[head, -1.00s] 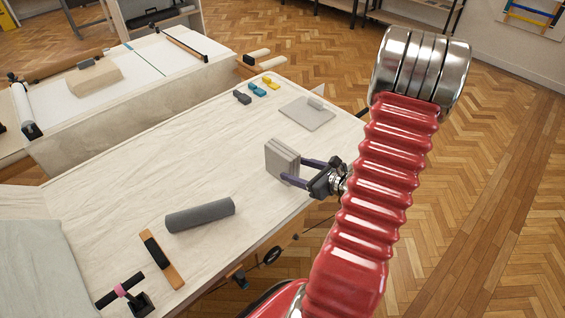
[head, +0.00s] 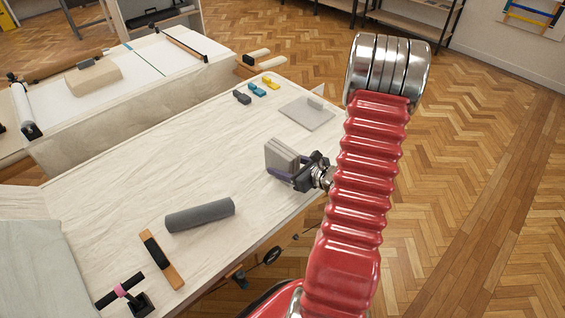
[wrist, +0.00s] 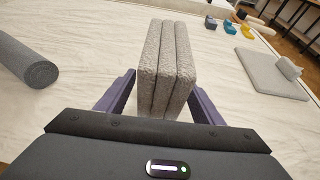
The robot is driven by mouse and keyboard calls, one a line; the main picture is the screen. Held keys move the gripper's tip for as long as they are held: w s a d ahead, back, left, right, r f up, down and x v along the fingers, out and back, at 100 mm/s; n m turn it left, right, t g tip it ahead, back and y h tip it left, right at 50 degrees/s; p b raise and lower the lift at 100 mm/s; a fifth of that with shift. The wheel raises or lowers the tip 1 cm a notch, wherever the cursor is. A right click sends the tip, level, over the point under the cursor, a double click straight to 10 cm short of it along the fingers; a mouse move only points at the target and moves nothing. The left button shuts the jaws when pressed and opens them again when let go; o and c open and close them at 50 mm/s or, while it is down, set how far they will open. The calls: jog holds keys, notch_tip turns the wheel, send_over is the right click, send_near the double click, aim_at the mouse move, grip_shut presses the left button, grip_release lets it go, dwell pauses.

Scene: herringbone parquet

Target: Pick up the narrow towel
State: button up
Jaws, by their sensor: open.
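The narrow towel appears to be the grey, folded, upright stack of layers (head: 281,156) near the right edge of the pale table. In the wrist view the folded towel (wrist: 166,65) stands on its edge, with three thick layers side by side. My gripper (head: 284,170) is open around its lower near part, with one purple finger on each side.
A dark grey roll (head: 200,215) lies to the left on the table (head: 130,180). A flat grey board with a small block (head: 307,113) lies behind, to the right. Small dark, teal and yellow clips (head: 258,89) sit at the far edge. A wooden-backed tool (head: 161,259) lies in front.

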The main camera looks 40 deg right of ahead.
jog(key=shift+w+f, duration=0.3)
jog(key=shift+w, duration=0.35)
jog(key=shift+c, duration=0.5)
jog(key=c, duration=1.2)
